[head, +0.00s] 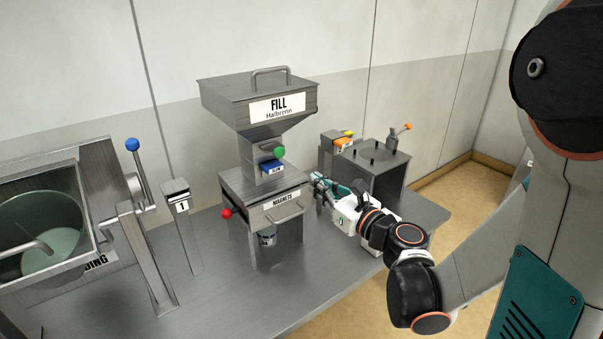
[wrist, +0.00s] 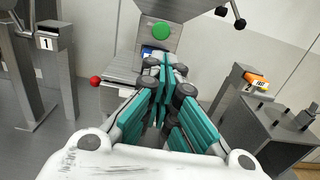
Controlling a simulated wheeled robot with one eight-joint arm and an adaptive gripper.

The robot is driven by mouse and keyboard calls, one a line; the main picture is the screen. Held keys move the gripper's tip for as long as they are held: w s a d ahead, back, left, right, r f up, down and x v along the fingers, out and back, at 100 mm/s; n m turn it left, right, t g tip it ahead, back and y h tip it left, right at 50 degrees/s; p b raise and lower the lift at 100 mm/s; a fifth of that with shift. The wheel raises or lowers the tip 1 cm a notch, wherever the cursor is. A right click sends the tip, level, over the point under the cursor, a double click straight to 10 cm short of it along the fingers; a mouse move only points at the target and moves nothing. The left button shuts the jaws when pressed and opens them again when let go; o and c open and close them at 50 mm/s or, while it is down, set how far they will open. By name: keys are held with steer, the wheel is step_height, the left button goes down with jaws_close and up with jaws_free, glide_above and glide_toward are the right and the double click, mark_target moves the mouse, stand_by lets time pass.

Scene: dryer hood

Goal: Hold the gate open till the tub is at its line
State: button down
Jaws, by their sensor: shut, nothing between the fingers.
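The steel hopper labelled FILL (head: 259,100) stands at the middle of the bench. A green round knob (head: 280,152) sits on its neck above a blue part (head: 271,167); the knob also shows in the wrist view (wrist: 160,31). Below is a box labelled MAGNETS (head: 265,190) with a bar handle and a red ball knob (head: 226,213) at its left. A small metal tub (head: 267,238) stands under this box; its contents and any line are not readable. My gripper (head: 316,180) is shut and empty, right of the box. In the wrist view its fingertips (wrist: 165,65) appear below the green knob. I cannot tell any contact.
A post marked 1 (head: 181,210) and a blue-knobbed lever (head: 133,145) stand left. A sink-like housing with a green-tinted bowl (head: 50,245) is at far left. A grey box (head: 372,172) with an orange-topped post (head: 338,140) stands right. The front bench is clear.

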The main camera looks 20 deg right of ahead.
steer(key=b, duration=0.3)
glide_toward(278, 149)
steer(key=w+a+f, duration=0.1)
steer(key=w+f, duration=0.2)
steer(key=w, duration=0.3)
steer(key=shift+w+a, duration=0.25)
steer(key=shift+w, duration=0.05)
steer(key=shift+x, duration=1.5)
stand_by(5.0)
